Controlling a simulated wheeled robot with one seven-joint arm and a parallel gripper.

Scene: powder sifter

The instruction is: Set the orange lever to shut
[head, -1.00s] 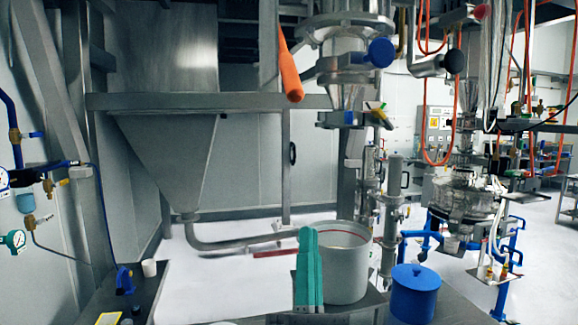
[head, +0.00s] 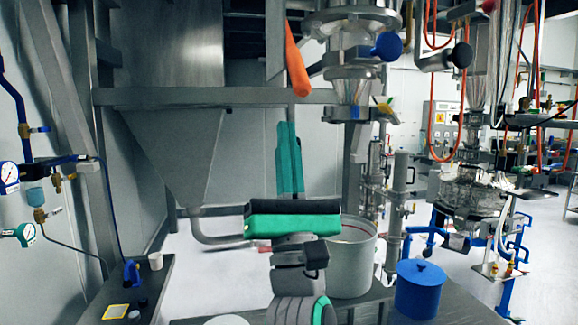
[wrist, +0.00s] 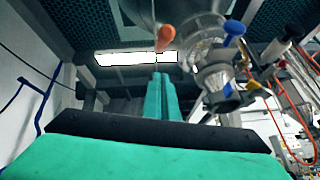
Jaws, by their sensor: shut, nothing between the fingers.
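The orange lever (head: 297,60) hangs down at the top centre of the head view, left of the steel valve assembly (head: 352,75). In the wrist view the lever (wrist: 166,38) shows its rounded lower end, above my fingertips. My gripper (head: 289,126) is shut and empty, with its green fingers pointing up. Its tips are below the lever in the head view and apart from it in the wrist view (wrist: 159,76). The lever's upper end is cut off in the head view.
A steel hopper (head: 165,150) stands at the left. A grey bucket (head: 352,262) and a blue lidded container (head: 420,290) stand on the bench at the right. A blue knob (head: 387,45) sticks out of the valve, right of the lever.

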